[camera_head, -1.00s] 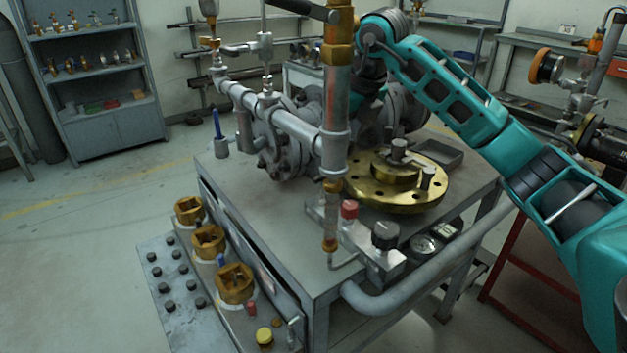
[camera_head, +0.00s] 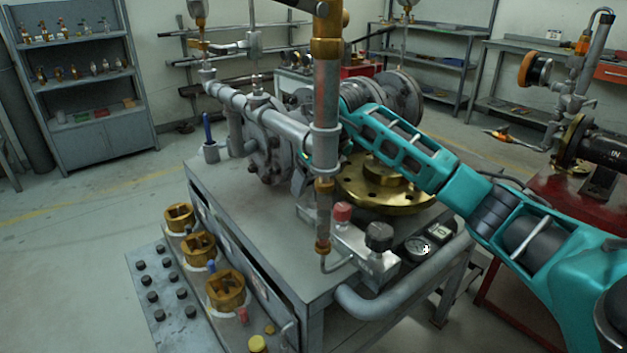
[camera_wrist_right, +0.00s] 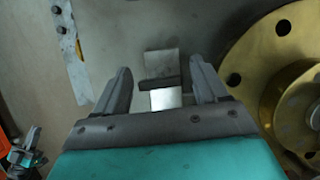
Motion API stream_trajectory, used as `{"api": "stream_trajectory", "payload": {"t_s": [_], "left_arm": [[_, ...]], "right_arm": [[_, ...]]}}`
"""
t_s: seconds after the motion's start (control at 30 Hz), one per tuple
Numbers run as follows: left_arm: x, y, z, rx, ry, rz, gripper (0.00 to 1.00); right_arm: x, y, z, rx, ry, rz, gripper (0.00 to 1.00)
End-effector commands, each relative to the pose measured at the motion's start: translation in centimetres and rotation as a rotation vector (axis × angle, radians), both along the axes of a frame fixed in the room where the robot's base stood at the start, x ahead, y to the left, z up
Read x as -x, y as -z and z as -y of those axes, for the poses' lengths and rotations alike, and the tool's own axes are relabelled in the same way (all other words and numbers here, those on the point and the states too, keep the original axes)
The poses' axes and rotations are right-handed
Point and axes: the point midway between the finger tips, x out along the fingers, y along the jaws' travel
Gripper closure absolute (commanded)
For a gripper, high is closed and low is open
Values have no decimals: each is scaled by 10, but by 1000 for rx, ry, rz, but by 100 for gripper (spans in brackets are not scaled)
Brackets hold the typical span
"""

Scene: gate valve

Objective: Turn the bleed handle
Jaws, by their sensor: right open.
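My right gripper (camera_wrist_right: 161,70) is open in the right wrist view, one dark finger on each side. Between the fingers shows a small grey metal block (camera_wrist_right: 161,62) with a short dark bar (camera_wrist_right: 160,83) across it; I cannot tell whether this is the bleed handle. No finger visibly touches it. A dark lever (camera_head: 285,4) shows at the top edge, partly cut off.
A brass flange (camera_head: 385,198) lies on the grey bench (camera_head: 245,225) and shows at the right of the wrist view (camera_wrist_right: 245,70). A block with red and black knobs (camera_head: 378,238) and a gauge (camera_head: 418,248) sit at the front. Brass square sockets (camera_head: 225,288) stand at left.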

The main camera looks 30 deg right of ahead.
Motion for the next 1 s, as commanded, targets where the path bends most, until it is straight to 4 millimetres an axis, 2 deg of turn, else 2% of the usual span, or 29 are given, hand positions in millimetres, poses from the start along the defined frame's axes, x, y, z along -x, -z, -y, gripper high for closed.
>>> {"api": "stream_trajectory", "payload": {"t_s": [0.2,0.77,1.0], "left_arm": [[2,1,0,0,1,-4,100],[3,2,-2,-10,7,-4,100],[3,-7,-2,-10,7,-4,100]], "right_arm": [[0,0,0,0,0,0,29],[0,0,0,0,0,0,82],[0,-3,0,2,45,-2,84]]}}
